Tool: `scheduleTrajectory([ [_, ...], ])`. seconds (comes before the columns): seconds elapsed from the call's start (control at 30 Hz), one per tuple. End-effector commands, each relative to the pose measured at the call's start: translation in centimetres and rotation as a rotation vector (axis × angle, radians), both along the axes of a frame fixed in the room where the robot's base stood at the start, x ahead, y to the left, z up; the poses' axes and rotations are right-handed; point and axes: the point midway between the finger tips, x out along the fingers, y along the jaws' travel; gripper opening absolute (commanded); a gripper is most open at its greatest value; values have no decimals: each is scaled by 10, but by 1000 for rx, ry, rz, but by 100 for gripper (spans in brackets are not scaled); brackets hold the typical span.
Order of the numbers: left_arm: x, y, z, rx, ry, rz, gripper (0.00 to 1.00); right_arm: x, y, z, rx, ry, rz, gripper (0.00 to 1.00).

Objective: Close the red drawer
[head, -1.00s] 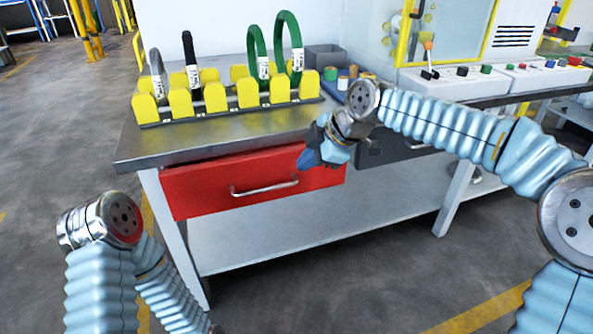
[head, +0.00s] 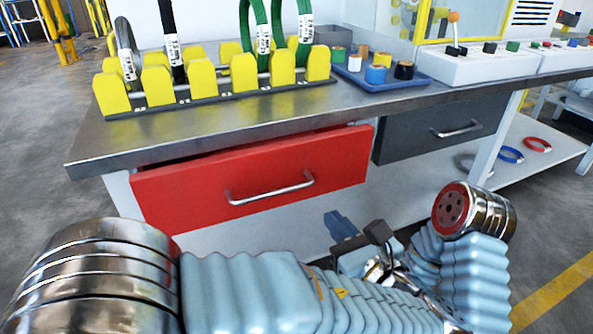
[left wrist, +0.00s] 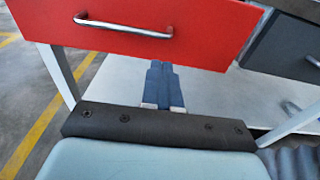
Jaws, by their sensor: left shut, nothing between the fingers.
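The red drawer (head: 250,180) sits under the workbench top, and its front stands a little forward of the bench frame, slightly open. Its silver bar handle (head: 270,190) is on the front. My left gripper (head: 338,224) is in front of and below the drawer's right half, its blue fingers together and empty.
A dark grey drawer (head: 440,127) sits right of the red one. The bench top (head: 200,125) carries a yellow-slotted rack (head: 215,80) with coils and a blue tray (head: 420,82) of tape rolls. The lower shelf (head: 505,170) holds several rings at the right.

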Motion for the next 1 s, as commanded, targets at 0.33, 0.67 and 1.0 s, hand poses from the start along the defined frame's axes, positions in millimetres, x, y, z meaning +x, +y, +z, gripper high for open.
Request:
scheduleTrajectory([
  [0.33,10,-1,31,29,-106,-19,0,-16,-5,-11,-10,33,-62,0],
  [0.67,77,21,29,28,-104,-18,0,-16,-4,-16,-8,33,-59,0],
  [1.0,115,32,30,27,-104,-20,0,-16,-4,-18,-7,33,-58,0],
])
